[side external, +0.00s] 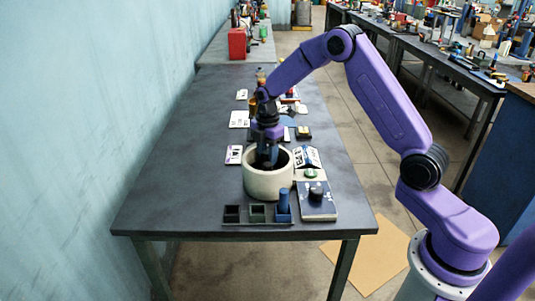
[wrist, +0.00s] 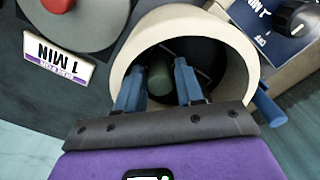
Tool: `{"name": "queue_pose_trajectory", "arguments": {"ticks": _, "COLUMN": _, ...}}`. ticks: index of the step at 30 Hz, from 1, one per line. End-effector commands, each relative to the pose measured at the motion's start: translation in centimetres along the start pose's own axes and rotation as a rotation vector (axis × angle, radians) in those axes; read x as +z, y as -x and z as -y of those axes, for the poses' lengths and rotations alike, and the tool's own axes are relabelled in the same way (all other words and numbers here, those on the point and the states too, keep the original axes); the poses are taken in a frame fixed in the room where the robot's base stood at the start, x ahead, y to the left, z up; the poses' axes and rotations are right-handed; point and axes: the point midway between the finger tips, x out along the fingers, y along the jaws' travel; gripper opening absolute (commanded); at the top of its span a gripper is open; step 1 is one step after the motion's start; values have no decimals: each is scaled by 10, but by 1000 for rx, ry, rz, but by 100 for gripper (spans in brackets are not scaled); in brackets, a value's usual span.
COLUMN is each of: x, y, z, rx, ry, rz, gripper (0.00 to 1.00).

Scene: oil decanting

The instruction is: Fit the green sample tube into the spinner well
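The spinner (side external: 267,183) is a round cream-coloured bowl with a dark interior, standing near the front of the table. Its thick rim (wrist: 127,48) also shows in the wrist view. My gripper (side external: 267,158) points down into the bowl's opening. In the wrist view its two blue fingers (wrist: 160,75) are apart, with the dark green sample tube (wrist: 159,79) between them inside the bowl. Whether the fingers press on the tube is not clear. The tube's lower end and the well under it are hidden in shadow.
A dark rack (side external: 258,221) in front of the bowl has a blue tube (side external: 283,203) in its right slot; its other two slots look empty. A box with a black knob (side external: 316,196) stands at right. The front-left table is clear.

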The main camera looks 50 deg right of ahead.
Motion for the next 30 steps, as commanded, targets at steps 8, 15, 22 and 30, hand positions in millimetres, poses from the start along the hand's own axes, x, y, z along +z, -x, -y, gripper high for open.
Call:
{"name": "queue_pose_trajectory", "arguments": {"ticks": 8, "x": 0, "y": 35, "z": -1, "rx": 7, "ry": 0, "rz": 0, "gripper": 37}}
{"name": "queue_pose_trajectory", "arguments": {"ticks": 15, "x": 0, "y": 84, "z": -1, "rx": 5, "ry": 0, "rz": 0, "gripper": 37}}
{"name": "queue_pose_trajectory", "arguments": {"ticks": 22, "x": 0, "y": 114, "z": -1, "rx": 3, "ry": 0, "rz": 0, "gripper": 37}}
{"name": "queue_pose_trajectory", "arguments": {"ticks": 30, "x": 0, "y": 123, "z": 0, "rx": 0, "ry": 0, "rz": 0, "gripper": 37}}
